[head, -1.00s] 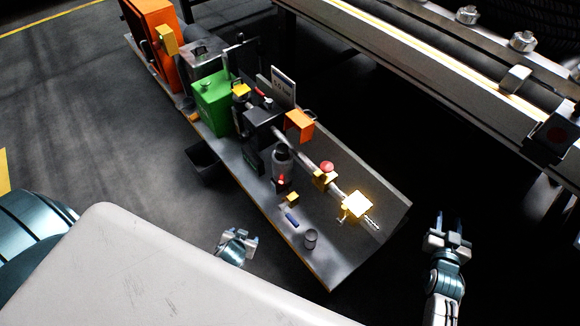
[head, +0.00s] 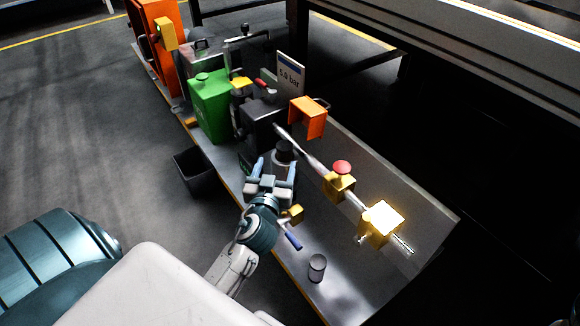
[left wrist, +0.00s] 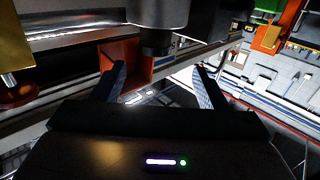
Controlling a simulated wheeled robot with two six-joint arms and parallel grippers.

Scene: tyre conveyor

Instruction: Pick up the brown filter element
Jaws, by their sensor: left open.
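My left gripper (head: 274,176) is open over the bench, with its fingers either side of a grey cylindrical housing with a dark top (head: 284,152). In the left wrist view a dark cylinder (left wrist: 156,42) hangs at the top between the open fingers, and nothing is gripped. I cannot make out a clearly brown filter element in either view. A small grey cylinder (head: 317,268) stands on the bench near its front end. My right gripper is not in view.
The metal bench (head: 350,290) carries a pipe with a red-topped yellow valve (head: 340,180), a bright yellow block (head: 381,222), an orange box (head: 308,118) and a green box (head: 209,105). A blue-handled tool (head: 293,240) lies nearby. A black bin (head: 194,172) is left of the bench.

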